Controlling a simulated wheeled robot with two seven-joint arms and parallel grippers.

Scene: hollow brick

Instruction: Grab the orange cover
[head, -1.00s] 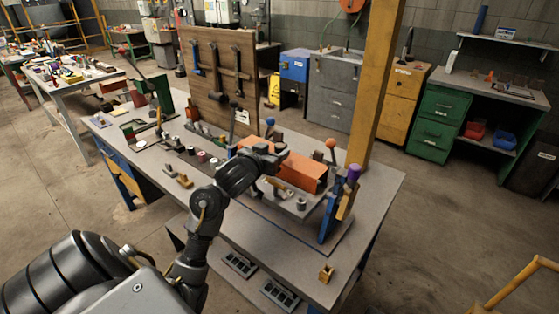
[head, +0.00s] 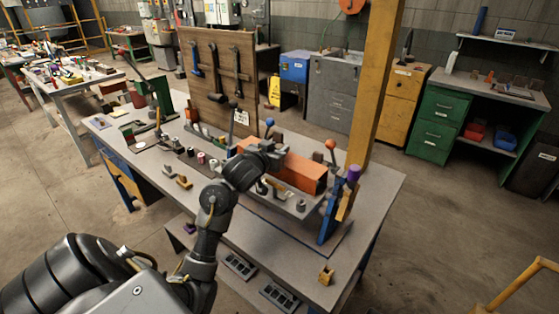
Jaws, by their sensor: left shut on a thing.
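The orange cover (head: 300,171) is a long box-like piece on the machine (head: 290,200) on the workbench, below the tool board. My left gripper (head: 275,156) is at the cover's left part, and my wrist hides some of it. The left gripper is shut on the orange cover; its fingertips are hard to make out. My right gripper is not in view.
A yellow post (head: 377,85) rises behind the machine's right end. A tool board (head: 217,75) stands at the back left. The bench's front right top is mostly clear, with a small brass block (head: 326,275).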

